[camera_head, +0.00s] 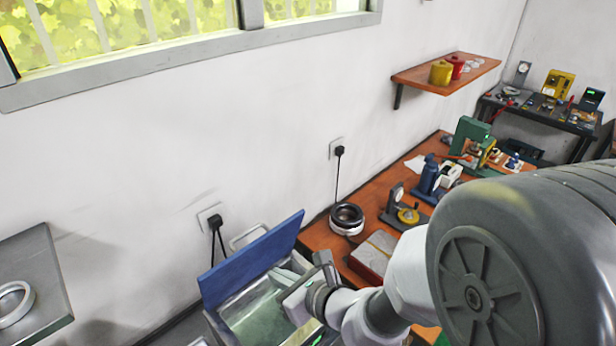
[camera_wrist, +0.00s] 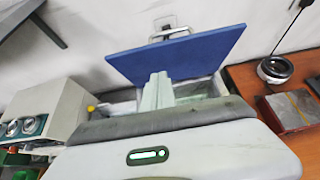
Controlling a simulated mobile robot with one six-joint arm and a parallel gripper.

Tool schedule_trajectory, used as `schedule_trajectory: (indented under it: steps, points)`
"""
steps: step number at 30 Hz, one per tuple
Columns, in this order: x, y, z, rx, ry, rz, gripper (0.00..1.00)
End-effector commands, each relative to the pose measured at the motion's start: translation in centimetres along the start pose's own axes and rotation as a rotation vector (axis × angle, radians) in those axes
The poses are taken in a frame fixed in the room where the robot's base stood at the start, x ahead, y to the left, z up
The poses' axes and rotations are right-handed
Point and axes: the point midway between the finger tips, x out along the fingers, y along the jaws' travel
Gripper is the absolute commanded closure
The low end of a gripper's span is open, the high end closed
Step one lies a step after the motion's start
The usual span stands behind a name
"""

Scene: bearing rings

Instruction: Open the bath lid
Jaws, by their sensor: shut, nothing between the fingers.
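The blue bath lid (camera_head: 250,262) stands raised at the wall side of the bath (camera_head: 262,312), tilted up with its inner face towards me. It also shows in the wrist view (camera_wrist: 185,57). A grey loop handle (camera_wrist: 170,34) shows beyond the lid's upper edge. The bath's mouth is uncovered and greenish liquid shows inside. My gripper (camera_head: 283,275) is shut and empty, over the bath and in front of the lid. In the wrist view its fingers (camera_wrist: 158,88) overlap the lid's lower part; I cannot tell whether they touch it.
An orange bench (camera_head: 322,238) to the right holds a dark-and-white ring unit (camera_head: 347,219), a grey-topped block (camera_head: 372,254) and several tools. A grey table (camera_head: 35,275) with a metal ring (camera_head: 14,303) stands left. The white wall with plugged cables is close behind the lid.

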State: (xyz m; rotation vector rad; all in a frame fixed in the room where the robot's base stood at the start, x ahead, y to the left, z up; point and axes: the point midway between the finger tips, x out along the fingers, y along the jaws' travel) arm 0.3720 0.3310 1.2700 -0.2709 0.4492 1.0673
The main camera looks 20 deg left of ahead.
Motion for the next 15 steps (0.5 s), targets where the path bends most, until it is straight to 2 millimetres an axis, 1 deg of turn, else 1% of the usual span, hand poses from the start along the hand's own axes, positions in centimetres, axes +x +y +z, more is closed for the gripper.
schedule_trajectory:
  steps: [1,8,9,12,15]
  points:
    - [1.4,0.2,-0.6,-0.001,0.004,0.004,1.0]
    - [6.3,0.2,-0.6,-0.002,0.003,0.004,1.0]
    - [6.8,0.1,0.1,-0.003,0.0,0.002,1.0]
    - [7.8,0.1,1.4,-0.003,0.0,0.003,1.0]
    - [8.6,0.1,2.1,-0.001,0.0,0.001,1.0]
